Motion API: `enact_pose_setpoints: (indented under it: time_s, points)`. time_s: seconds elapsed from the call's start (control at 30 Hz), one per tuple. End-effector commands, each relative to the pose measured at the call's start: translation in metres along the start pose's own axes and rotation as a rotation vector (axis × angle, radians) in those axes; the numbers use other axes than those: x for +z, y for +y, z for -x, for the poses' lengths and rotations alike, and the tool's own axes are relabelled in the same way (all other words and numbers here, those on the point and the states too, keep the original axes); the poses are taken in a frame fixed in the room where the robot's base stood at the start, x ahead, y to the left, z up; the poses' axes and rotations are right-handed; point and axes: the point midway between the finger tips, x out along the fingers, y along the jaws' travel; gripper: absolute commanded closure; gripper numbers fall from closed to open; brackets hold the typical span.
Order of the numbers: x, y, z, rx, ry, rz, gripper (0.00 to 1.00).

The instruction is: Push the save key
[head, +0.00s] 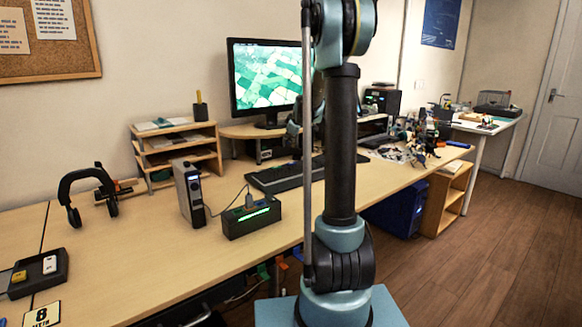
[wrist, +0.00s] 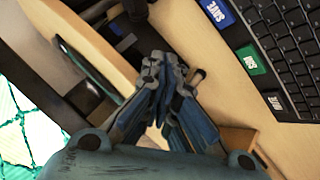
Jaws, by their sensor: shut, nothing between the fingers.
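The save key is a blue key (wrist: 216,12) with white lettering at the top edge of the wrist view, on the near edge of the black keyboard (wrist: 291,38). A green key (wrist: 251,58) with white lettering sits below it in that view. My gripper (wrist: 166,68) is shut and empty, left of the keys and apart from them in the picture. In the head view the keyboard (head: 272,178) lies on the desk in front of the monitor, partly hidden by my arm. I cannot make out the save key there.
The monitor (head: 265,72) stands on a raised wooden shelf behind the keyboard. A black box with green lights (head: 252,219) and a grey device (head: 187,193) stand to the left. The front desk edge is mostly clear.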

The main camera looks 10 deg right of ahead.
Motion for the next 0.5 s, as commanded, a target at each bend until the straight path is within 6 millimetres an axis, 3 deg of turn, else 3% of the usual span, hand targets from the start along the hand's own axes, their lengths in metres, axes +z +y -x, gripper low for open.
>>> enact_pose_setpoints:
  time_s: [0.5]
  points:
    - [0.025,-0.025,-0.035,0.000,0.000,0.000,1.00]
